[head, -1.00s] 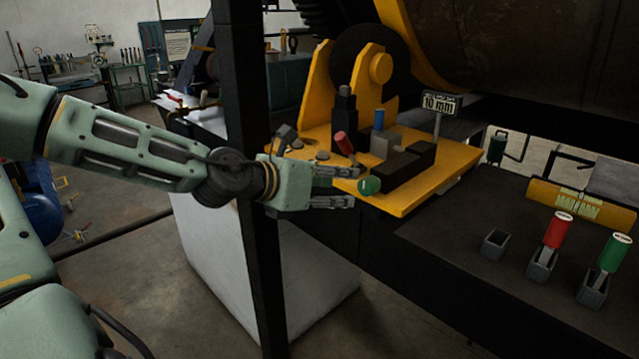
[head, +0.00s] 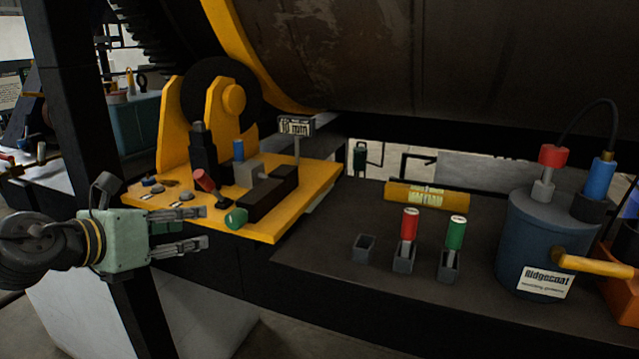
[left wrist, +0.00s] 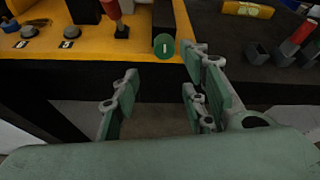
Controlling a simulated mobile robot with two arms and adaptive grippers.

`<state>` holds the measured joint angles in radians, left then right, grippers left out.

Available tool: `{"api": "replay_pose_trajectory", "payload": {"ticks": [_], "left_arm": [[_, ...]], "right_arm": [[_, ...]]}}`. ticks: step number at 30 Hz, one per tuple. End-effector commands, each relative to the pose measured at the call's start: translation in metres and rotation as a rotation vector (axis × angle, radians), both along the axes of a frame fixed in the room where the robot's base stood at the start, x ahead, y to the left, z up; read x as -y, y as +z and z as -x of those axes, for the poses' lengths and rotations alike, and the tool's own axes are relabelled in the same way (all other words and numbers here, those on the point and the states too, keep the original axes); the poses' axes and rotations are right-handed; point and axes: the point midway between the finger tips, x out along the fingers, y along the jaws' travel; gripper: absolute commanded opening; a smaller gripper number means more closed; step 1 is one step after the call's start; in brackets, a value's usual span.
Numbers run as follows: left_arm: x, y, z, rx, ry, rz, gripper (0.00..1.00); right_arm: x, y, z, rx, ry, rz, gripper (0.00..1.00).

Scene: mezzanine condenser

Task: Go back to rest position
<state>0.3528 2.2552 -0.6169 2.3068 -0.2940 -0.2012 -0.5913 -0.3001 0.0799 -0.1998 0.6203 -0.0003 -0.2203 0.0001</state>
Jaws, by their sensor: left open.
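My left gripper (head: 207,227) is open and empty in front of the yellow platform (head: 290,218), near its front left edge. In the left wrist view its fingers (left wrist: 155,105) are spread with only floor and a dark edge between them. A green round knob (head: 236,218) at the platform's front edge lies just beyond the fingertips; it also shows in the left wrist view (left wrist: 164,46). I cannot tell whether a finger touches it. My right gripper is in neither current view.
A red-handled lever (head: 205,181) and a blue-topped part (head: 238,150) stand on the platform. To the right, a dark bench holds red (head: 410,224) and green (head: 456,233) handled tools in holders, an empty holder (head: 364,248) and a Ridgecoat pot (head: 530,240). A dark post (head: 85,130) stands at left.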

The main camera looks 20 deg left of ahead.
Motion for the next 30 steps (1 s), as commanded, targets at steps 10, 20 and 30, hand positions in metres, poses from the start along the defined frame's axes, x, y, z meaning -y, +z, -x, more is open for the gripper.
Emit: {"api": "replay_pose_trajectory", "payload": {"ticks": [10,20,30], "left_arm": [[0.046,-0.051,-0.020,0.006,0.039,0.324,0.40],[0.099,-0.144,-0.021,-0.045,0.340,0.982,0.40],[0.122,-0.257,0.037,-0.174,0.928,1.560,0.40]], "right_arm": [[0.000,0.000,0.000,0.000,0.000,0.000,0.40],[-0.001,0.000,0.000,0.000,-0.001,-0.001,0.40],[-0.001,0.000,0.000,0.000,-0.001,-0.001,0.40]]}}
